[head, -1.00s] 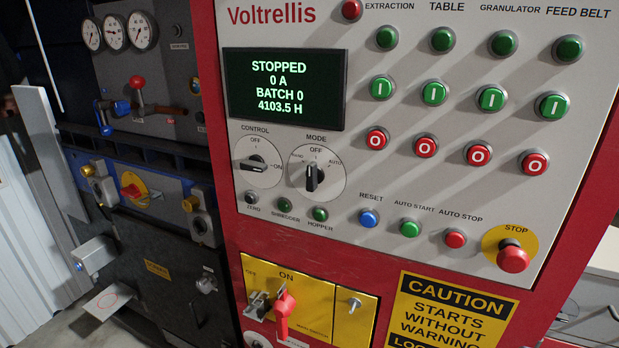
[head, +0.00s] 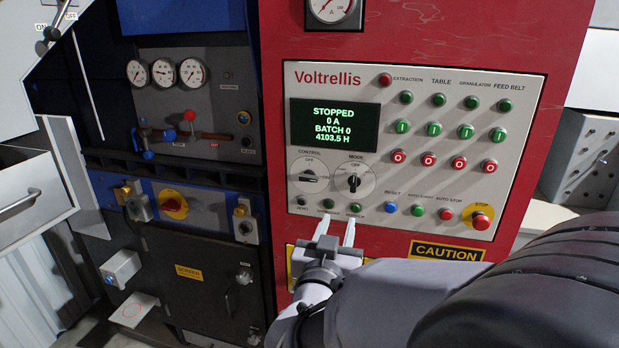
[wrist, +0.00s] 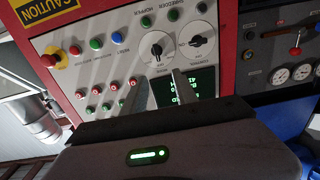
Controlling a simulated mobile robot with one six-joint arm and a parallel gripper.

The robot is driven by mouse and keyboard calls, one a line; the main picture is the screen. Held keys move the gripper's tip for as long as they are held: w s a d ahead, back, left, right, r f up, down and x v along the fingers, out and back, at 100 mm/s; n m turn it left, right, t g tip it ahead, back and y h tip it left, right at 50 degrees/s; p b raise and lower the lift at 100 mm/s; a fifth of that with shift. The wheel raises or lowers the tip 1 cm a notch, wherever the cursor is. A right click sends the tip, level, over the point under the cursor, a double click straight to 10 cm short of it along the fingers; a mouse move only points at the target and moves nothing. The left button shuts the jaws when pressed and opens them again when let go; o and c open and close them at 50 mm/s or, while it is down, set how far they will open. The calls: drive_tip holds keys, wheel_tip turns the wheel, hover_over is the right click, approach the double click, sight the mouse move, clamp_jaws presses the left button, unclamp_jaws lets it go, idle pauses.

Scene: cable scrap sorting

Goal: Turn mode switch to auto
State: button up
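The mode switch (head: 354,182) is a black knob on a round white dial on the Voltrellis panel. It stands about upright, in line with OFF; AUTO is marked to the right of OFF. In the wrist view the mode switch (wrist: 157,49) is just beyond the fingers. My gripper (head: 337,229) is in front of the panel, below the mode switch in the head view. Its two fingers are apart with nothing between them. The gripper (wrist: 163,88) also shows in the wrist view. I see no contact with the switch.
The control switch (head: 309,178) sits close on the left, its knob lying sideways. The display (head: 334,125) above reads STOPPED. Push buttons lie below and to the right, including the red stop button (head: 480,221). A dark cabinet (head: 185,268) stands left of the red housing.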

sight(353, 183)
drive_tip(key=x, duration=1.8)
drive_tip(key=shift+w+d+f, duration=0.1)
drive_tip(key=shift+d, duration=0.25)
drive_tip(key=shift+c, duration=0.4)
clamp_jaws()
